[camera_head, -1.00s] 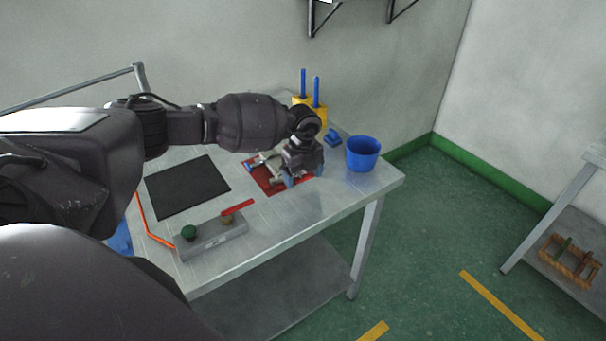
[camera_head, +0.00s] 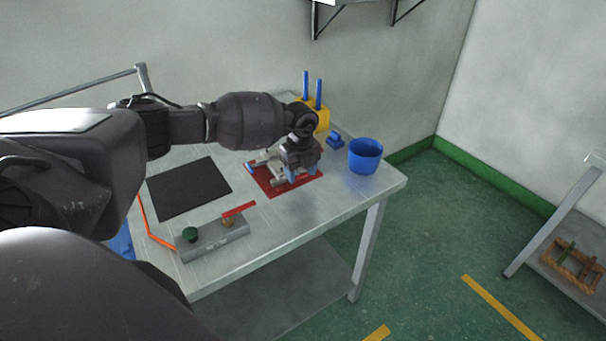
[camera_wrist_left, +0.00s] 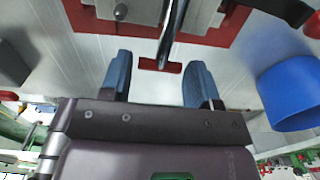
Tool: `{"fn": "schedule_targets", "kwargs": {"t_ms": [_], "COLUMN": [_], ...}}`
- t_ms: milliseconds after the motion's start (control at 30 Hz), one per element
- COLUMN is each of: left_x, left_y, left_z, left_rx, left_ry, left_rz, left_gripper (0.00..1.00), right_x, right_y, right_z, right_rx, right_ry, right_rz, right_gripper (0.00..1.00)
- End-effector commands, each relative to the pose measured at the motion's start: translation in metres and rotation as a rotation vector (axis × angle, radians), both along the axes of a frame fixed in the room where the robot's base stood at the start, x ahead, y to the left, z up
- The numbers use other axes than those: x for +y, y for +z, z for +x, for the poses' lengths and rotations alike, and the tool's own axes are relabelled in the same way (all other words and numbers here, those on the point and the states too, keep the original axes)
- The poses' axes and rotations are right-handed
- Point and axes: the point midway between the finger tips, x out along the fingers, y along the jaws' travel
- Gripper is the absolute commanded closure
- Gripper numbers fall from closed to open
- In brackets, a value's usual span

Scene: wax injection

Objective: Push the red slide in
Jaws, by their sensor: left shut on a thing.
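The grey metal wax fixture lies on a red mat (camera_head: 300,186) on the table, partly hidden under my left gripper (camera_head: 302,174) in the head view. In the left wrist view, a dark rod runs from the fixture (camera_wrist_left: 128,10) and ends in a short red crosspiece, the red slide (camera_wrist_left: 160,66). The crosspiece lies between the blue fingertips of my left gripper (camera_wrist_left: 158,76). The gripper is shut on it, though the exact contact is hard to see. My right gripper is not in view.
A blue cup (camera_head: 364,156) stands right of the mat, near the table corner. A yellow block (camera_head: 318,116) with blue rods is behind. A black mat (camera_head: 188,188) and a grey box (camera_head: 212,240) with a green button and red lever are left.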

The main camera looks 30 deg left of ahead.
Motion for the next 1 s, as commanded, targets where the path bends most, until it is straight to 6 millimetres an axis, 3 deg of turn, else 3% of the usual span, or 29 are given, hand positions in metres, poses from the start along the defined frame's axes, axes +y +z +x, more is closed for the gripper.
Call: {"fn": "schedule_targets", "kwargs": {"t_ms": [67, 100, 233, 633, 1000], "left_x": [0.0, 0.0, 0.0, 0.0, 0.0], "left_y": [0.001, 0.001, 0.001, 0.007, 0.069], "left_z": [0.0, 0.0, 0.0, 0.0, 0.001], "left_rx": [-0.002, -0.002, -0.001, -0.002, -0.004], "left_ry": [0.001, 0.001, 0.001, 0.001, 0.0], "left_rz": [0.001, 0.001, 0.0, 0.0, 0.0], "left_gripper": [0.86, 0.39, 0.19, 0.17, 0.17], "right_x": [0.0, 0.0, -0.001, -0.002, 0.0], "right_y": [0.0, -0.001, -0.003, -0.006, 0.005], "right_z": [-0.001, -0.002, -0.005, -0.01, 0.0], "right_rx": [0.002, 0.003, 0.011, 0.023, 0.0], "right_ry": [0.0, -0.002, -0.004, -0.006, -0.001], "right_rz": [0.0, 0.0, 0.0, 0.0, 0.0], "right_gripper": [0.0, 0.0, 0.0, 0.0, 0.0]}}
